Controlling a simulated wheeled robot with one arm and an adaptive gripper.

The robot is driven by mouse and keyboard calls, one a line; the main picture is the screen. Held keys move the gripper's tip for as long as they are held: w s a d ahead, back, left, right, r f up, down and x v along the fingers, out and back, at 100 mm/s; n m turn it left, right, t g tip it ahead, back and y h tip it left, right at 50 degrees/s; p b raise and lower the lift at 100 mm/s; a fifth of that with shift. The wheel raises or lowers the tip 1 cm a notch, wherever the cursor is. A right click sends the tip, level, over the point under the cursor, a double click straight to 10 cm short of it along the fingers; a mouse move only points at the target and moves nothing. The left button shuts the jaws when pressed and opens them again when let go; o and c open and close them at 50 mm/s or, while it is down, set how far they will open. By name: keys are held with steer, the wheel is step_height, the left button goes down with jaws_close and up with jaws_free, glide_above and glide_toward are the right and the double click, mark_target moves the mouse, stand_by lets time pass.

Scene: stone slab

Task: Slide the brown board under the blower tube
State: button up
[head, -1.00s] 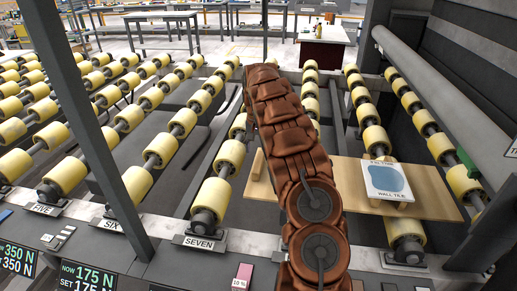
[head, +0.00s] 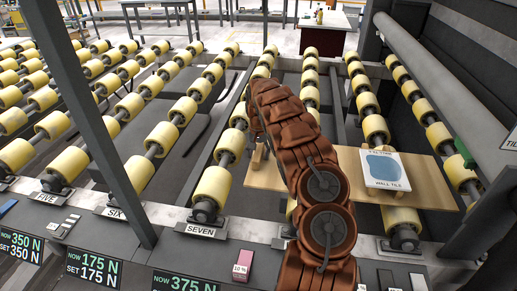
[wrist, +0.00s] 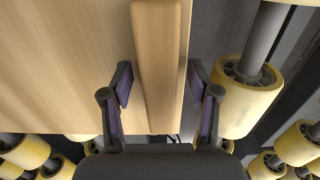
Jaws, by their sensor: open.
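The light brown board (head: 430,185) lies across the yellow rollers, partly hidden behind my arm in the head view. A wooden bar (head: 259,157) stands up near its left edge; it runs up the middle of the wrist view (wrist: 158,65), beside the board's flat face (wrist: 65,60). My gripper (wrist: 160,80) is open, with one finger on each side of the bar and gaps visible on both sides. My gripper is hidden behind the arm in the head view. The grey blower tube (head: 432,85) slants along the right, above and beyond the board.
A white square tile (head: 396,164) with a blue patch, labelled wall tile, rests on the board's right part. Yellow rollers (head: 212,185) run in rows on both sides. A front rail with displays (head: 95,262) and a small pink block (head: 241,265) is nearest me.

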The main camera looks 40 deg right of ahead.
jaws_close()
stand_by(0.6)
